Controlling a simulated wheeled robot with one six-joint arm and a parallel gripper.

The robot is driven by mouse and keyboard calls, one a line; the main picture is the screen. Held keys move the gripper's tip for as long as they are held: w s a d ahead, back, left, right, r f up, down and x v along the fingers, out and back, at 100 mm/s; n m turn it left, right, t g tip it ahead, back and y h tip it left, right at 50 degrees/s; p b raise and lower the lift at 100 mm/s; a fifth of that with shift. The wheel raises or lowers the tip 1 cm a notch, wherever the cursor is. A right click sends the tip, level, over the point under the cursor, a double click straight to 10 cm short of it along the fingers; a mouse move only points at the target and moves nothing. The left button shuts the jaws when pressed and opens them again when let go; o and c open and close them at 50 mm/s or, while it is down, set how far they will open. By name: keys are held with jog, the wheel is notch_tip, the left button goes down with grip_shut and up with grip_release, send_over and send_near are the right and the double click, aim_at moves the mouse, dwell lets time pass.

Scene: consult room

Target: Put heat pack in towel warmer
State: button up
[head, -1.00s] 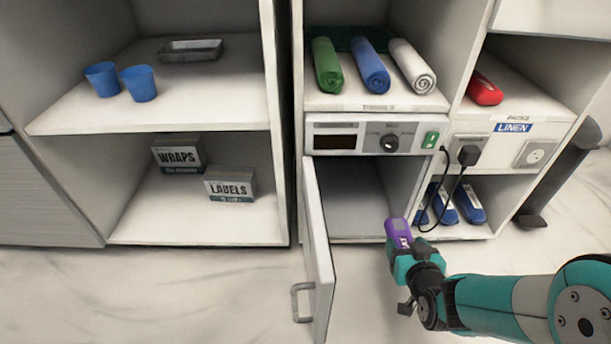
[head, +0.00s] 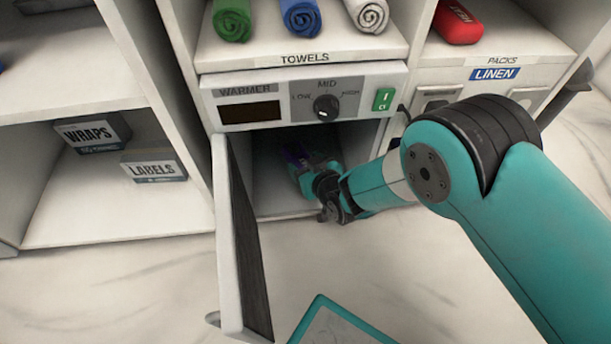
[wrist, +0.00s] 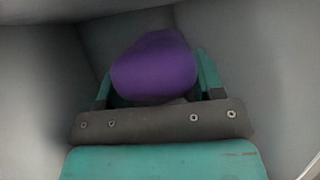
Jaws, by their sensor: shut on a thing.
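The towel warmer (head: 228,113) has its door (head: 237,245) swung open on the left, and its compartment is dark inside. My gripper (head: 309,172) reaches into the compartment and is shut on a purple heat pack (head: 294,155). In the wrist view the purple heat pack (wrist: 154,66) sits between the two teal fingers of my gripper (wrist: 156,84), with grey compartment walls around it.
Rolled towels (head: 301,16) lie on the shelf above the warmer. A red pack (head: 457,22) lies on the shelf marked PACKS at right. Boxes marked WRAPS (head: 92,132) and LABELS (head: 153,166) stand in the left cabinet.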

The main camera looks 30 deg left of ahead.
notch_tip(320, 180, down, 4)
jog(key=shift+a+r+b, duration=0.1)
jog(key=shift+r+b, duration=0.05)
jog(key=shift+b, duration=1)
jog(key=shift+r, duration=0.15)
jog(key=shift+s, duration=0.1)
jog(key=o, duration=1.1)
jog(key=shift+f, duration=0.2)
jog(key=shift+c, duration=0.2)
jog(key=shift+r, duration=0.2)
jog(key=p+v, duration=0.7)
jog(key=v, duration=0.5)
